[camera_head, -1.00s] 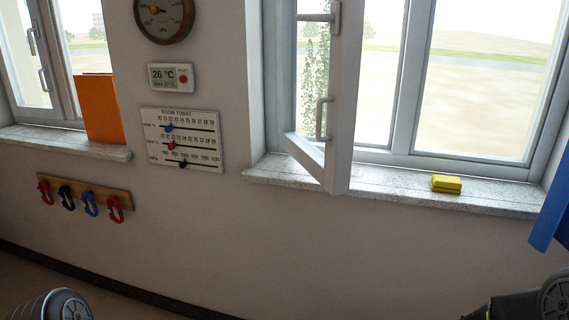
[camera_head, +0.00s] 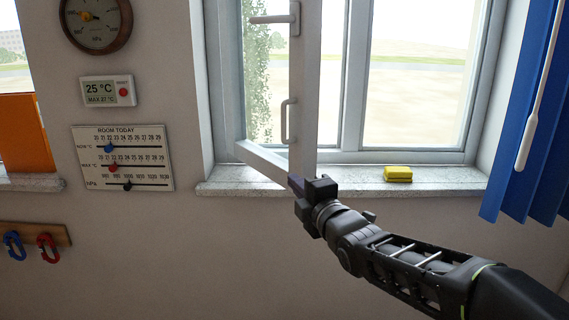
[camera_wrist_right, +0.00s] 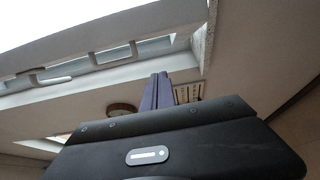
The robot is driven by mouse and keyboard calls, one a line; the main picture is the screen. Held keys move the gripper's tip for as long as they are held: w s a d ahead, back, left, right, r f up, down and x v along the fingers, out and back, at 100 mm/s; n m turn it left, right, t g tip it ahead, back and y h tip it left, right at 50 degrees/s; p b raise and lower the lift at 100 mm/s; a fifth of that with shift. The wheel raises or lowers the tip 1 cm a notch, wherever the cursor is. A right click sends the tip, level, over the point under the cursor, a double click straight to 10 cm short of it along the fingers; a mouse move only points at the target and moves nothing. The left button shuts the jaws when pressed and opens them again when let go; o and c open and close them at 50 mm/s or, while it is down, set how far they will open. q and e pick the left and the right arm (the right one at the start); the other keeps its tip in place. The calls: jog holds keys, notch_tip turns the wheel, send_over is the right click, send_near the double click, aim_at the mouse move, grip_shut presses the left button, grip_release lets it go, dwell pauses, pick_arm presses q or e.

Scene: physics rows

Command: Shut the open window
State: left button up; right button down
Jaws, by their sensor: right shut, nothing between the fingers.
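The open window sash (camera_head: 304,110) is a white frame swung inward into the room at the left of the window opening. It carries a lever handle (camera_head: 275,18) near the top and a pull handle (camera_head: 289,121) lower down. The sash's frame with its handles also shows in the right wrist view (camera_wrist_right: 115,70). My right gripper (camera_head: 294,183) is shut and empty at the sash's lower free corner, in front of the sill. Its dark purple fingers show in the right wrist view (camera_wrist_right: 157,91). I cannot tell whether they touch the sash. My left gripper is out of view.
A yellow block (camera_head: 398,174) lies on the stone sill (camera_head: 440,180), right of the sash. Blue blinds (camera_head: 530,110) with a white wand (camera_head: 535,110) hang at the right. A dial gauge (camera_head: 95,20), a display (camera_head: 108,91) and a slider board (camera_head: 122,158) are on the left wall.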

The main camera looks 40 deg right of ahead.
aim_at(292, 162)
jog(key=w+d+p, duration=0.1)
jog(key=w, duration=0.2)
jog(key=w+d+p, duration=0.1)
jog(key=w+d, duration=0.1)
jog(key=w, duration=0.1)
jog(key=w+d+p, duration=0.2)
jog(key=w, duration=0.1)
jog(key=shift+w+d+r, duration=0.1)
jog(key=shift+w, duration=0.3)
jog(key=shift+d, duration=0.55)
